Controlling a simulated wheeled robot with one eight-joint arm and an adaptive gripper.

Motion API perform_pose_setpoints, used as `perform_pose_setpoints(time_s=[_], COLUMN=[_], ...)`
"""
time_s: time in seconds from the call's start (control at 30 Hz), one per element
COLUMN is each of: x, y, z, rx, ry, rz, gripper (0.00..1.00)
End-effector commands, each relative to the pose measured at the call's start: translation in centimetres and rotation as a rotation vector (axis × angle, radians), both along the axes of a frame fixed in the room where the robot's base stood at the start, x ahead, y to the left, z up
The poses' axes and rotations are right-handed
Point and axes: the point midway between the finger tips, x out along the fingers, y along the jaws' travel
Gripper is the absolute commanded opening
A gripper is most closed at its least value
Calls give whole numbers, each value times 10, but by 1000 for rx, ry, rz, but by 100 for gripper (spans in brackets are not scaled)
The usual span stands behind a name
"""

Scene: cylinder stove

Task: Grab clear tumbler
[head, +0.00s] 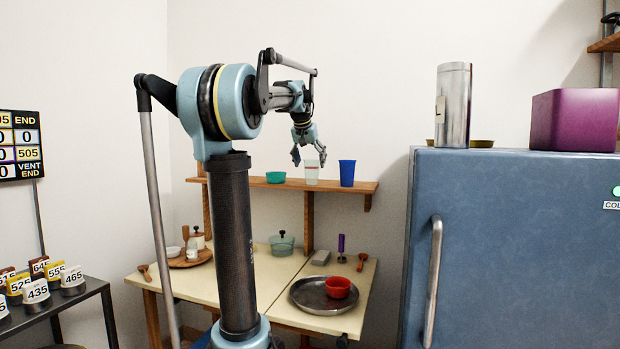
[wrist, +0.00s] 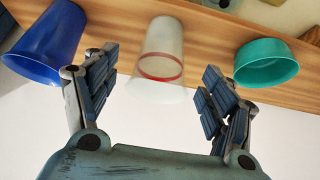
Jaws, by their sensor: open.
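The clear tumbler (head: 312,173) stands upright on the wooden shelf, between a teal bowl (head: 276,177) and a blue cup (head: 347,173). In the wrist view the tumbler (wrist: 163,62) is whitish and translucent with a red band, and appears between the spread fingers. My gripper (head: 308,160) is open and empty, close to the tumbler. In the wrist view my gripper (wrist: 158,100) has one finger on each side of the tumbler's image. I cannot tell whether the tumbler is between the fingers in depth or still beyond them.
The blue cup also shows in the wrist view (wrist: 48,40), close to the left finger; the teal bowl (wrist: 266,62) is near the right finger. Below the shelf (head: 240,181) is a table with a metal tray (head: 310,300) and red bowl (head: 337,287). A blue fridge (head: 510,240) stands right.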

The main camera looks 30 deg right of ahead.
Motion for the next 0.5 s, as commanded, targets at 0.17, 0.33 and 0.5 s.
perform_pose_setpoints(time_s=[0.17, 0.33, 0.5], x=[9, 17, 20], y=[-8, -16, -20], z=[-17, -35, -43], rx=[0, 0, 0], ry=[0, 0, 0], rz=[0, 0, 0], gripper=[76, 76, 76])
